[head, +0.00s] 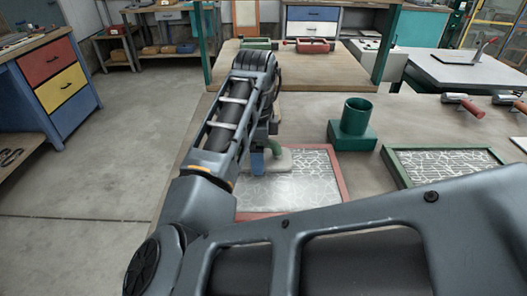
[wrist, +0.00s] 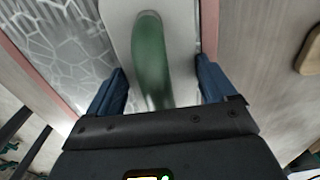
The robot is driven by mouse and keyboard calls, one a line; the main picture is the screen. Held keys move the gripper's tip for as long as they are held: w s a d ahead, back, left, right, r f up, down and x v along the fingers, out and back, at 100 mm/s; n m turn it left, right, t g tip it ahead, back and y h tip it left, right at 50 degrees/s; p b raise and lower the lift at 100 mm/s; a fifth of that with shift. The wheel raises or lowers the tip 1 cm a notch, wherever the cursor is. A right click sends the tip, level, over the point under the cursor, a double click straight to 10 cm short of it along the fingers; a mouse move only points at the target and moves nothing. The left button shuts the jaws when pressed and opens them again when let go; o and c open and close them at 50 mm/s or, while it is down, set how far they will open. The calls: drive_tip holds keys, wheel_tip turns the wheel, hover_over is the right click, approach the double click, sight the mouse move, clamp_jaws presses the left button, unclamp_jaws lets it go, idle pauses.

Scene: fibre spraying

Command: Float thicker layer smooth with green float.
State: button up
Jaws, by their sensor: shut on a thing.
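The green float has a green handle (wrist: 149,50) and a pale flat plate (head: 283,162). A green-framed panel (head: 440,161) with a similar webbed surface lies to the right. I cannot tell which layer is thicker.
A green cup-shaped holder (head: 354,122) stands between the panels at the back. Red-handled tools (head: 467,106) lie at the right. A wooden board (head: 318,72) with green and red items is farther back. My arm covers the front of the bench.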

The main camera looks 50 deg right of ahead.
drive_tip(key=shift+w+a+f, duration=0.2)
drive_tip(key=shift+w+a, duration=0.3)
drive_tip(key=shift+a, duration=0.05)
drive_tip(key=shift+w+a+f, duration=0.2)
drive_tip(key=shift+w+a, duration=0.3)
drive_tip(key=shift+w+r+p, duration=0.2)
drive_tip(key=shift+r+p, duration=0.4)
drive_tip(key=shift+r, duration=0.15)
drive_tip(key=r+p, duration=0.1)
drive_tip(key=r, duration=0.1)
drive_tip(key=r+p, duration=0.3)
drive_tip(key=shift+s+d+r, duration=0.15)
drive_tip(key=shift+d+r, duration=0.1)
drive_tip(key=shift+r, duration=0.15)
